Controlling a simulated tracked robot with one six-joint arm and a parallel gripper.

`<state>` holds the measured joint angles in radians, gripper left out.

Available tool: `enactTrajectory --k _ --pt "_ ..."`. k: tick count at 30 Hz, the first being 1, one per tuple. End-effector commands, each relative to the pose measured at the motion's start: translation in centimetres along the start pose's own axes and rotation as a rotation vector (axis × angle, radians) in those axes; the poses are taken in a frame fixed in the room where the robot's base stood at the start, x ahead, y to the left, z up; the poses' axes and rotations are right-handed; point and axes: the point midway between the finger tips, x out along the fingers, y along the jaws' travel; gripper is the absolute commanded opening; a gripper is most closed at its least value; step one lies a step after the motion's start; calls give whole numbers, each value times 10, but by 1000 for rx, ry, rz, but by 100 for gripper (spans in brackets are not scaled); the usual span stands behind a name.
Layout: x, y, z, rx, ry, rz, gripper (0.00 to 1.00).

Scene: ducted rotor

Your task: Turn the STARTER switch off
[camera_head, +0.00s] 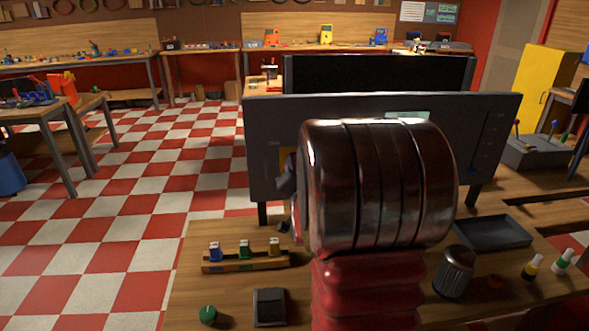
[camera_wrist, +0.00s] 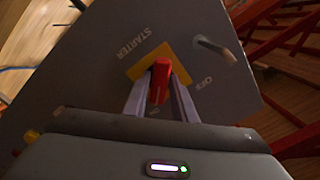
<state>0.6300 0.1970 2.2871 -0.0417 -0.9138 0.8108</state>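In the wrist view a dark grey panel (camera_wrist: 95,75) carries a yellow plate (camera_wrist: 138,66) with the word STARTER above its left side and OFF at its right. The STARTER switch's red lever (camera_wrist: 160,84) stands at the plate, towards the near edge and away from OFF. My gripper (camera_wrist: 160,78) has one finger on each side of the lever. The lever fills the space between the fingertips, and I see no gap there.
A grey pin or lever (camera_wrist: 214,48) stands on the panel beside OFF. The workbench (camera_head: 215,285) holds a small rack (camera_head: 245,264), a green knob (camera_head: 208,315) and a dark cup (camera_head: 455,275).

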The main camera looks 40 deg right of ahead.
Motion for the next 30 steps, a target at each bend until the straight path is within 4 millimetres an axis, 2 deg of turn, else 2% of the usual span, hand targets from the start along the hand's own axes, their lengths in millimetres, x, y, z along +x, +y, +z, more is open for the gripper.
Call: enactTrajectory --k 1,10,20,30 --pt "0 0 0 0 0 0 21" --pt "0 1 -1 0 1 1 0" --pt "0 1 -1 -24 1 1 0" --pt "0 1 -2 -183 2 1 0"
